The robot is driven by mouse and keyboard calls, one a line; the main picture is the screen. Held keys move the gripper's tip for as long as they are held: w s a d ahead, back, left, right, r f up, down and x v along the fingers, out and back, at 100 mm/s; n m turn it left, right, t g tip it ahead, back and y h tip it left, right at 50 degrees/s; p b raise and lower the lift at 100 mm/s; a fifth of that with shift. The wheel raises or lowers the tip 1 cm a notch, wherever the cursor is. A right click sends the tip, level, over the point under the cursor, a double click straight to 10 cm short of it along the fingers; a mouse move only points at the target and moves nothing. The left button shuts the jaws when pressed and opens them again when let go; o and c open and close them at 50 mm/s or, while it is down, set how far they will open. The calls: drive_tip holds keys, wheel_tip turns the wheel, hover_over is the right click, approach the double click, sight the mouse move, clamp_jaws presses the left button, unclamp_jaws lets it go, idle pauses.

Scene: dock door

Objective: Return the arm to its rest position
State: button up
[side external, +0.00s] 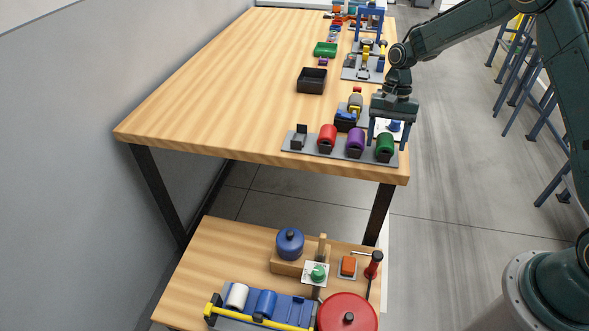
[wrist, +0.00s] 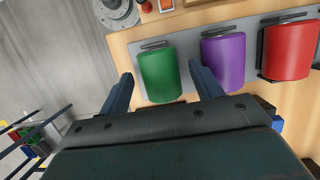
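My gripper (side external: 388,142) is at the right edge of the wooden table, pointing down over the end of a grey rack. Its two blue fingers are apart in the wrist view (wrist: 160,72), with nothing held between them. A green roll (side external: 385,150) sits in the rack just below or between the fingertips; it also shows in the wrist view (wrist: 160,77). I cannot tell the exact height gap. My arm reaches in from the right, bent, away from its base.
A purple roll (side external: 356,141) and a red roll (side external: 327,137) stand beside the green one; the leftmost holder (side external: 299,137) is empty. A black bin (side external: 312,80) and green tray (side external: 325,49) lie farther back. A lower table holds a red lid (side external: 345,315). The upper table's left is clear.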

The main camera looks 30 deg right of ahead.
drive_tip(key=shift+o, duration=1.2)
drive_tip(key=shift+r, duration=0.15)
drive_tip(key=shift+r, duration=3.85)
